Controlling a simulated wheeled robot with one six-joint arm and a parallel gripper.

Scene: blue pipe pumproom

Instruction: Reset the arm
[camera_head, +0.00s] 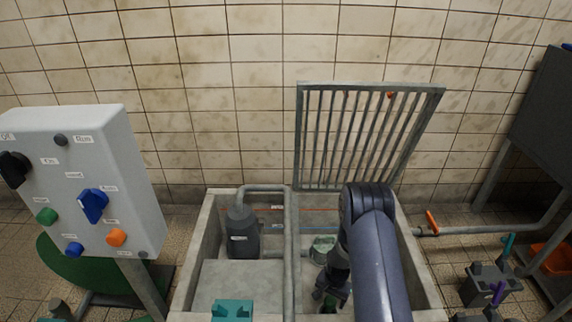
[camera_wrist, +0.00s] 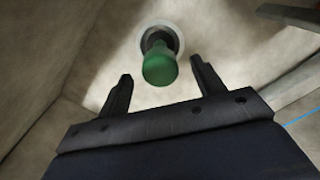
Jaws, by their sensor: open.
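My arm reaches down into a concrete pit (camera_head: 422,262) in the head view. My gripper (camera_head: 330,297) is low inside the right part of the pit, partly hidden by my own arm. In the wrist view my gripper (camera_wrist: 160,80) is open, with its two dark fingers apart and nothing between them. A green knob-like part (camera_wrist: 159,68) on a pale round base stands just beyond the fingertips, roughly centred between them. It looks apart from the fingers.
A raised metal grate (camera_head: 345,140) stands open behind the pit. A grey pipe (camera_head: 288,250) and a dark pump (camera_head: 242,235) are left of my arm. A control panel (camera_head: 90,180) stands at left. An orange-handled valve (camera_head: 432,224) and pipe are at right.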

